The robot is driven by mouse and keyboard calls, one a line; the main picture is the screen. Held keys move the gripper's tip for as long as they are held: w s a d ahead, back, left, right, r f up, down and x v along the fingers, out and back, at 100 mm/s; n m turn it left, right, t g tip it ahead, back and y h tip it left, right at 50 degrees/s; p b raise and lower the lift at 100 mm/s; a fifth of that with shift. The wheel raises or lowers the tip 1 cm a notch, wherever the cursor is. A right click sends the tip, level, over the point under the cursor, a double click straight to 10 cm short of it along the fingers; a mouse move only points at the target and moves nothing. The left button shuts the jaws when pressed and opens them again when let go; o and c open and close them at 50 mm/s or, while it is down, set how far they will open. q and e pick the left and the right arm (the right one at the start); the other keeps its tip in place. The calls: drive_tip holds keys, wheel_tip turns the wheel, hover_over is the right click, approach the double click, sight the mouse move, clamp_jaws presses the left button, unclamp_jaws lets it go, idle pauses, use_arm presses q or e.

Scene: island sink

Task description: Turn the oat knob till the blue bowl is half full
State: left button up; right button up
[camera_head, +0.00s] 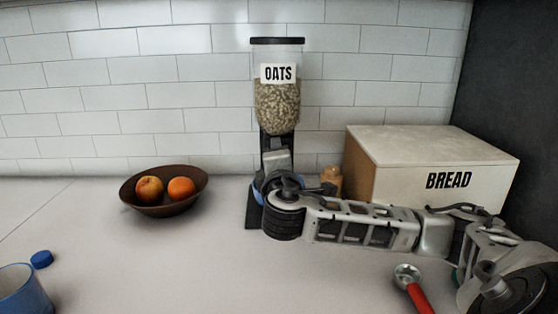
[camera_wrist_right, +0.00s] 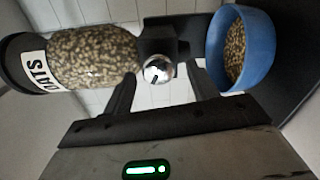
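The oat dispenser (camera_head: 278,100) stands against the back wall, its clear hopper labelled OATS and holding oats. In the right wrist view the hopper (camera_wrist_right: 95,57) lies sideways, with the silver knob (camera_wrist_right: 157,69) in the middle. The blue bowl (camera_head: 257,192) sits under the dispenser, mostly hidden by my right arm in the head view. In the right wrist view the bowl (camera_wrist_right: 262,50) has oats (camera_wrist_right: 235,52) inside; the exact level is hard to tell. My right gripper (camera_wrist_right: 162,78) faces the knob with its fingers apart, one on either side. My left gripper is out of view.
A brown bowl with two fruits (camera_head: 152,207) stands to the left. A wooden bread box (camera_head: 400,170) and a small jar (camera_head: 331,180) stand right of the dispenser. A red-handled scoop (camera_head: 416,294), blue cup (camera_head: 20,290) and blue cap (camera_head: 41,259) are nearer. The left-centre counter is clear.

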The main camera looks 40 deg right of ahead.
drive_tip(key=v, duration=0.7)
drive_tip(key=shift+s+p, duration=0.2)
drive_tip(key=shift+p, duration=0.25)
drive_tip(key=shift+a, duration=0.15)
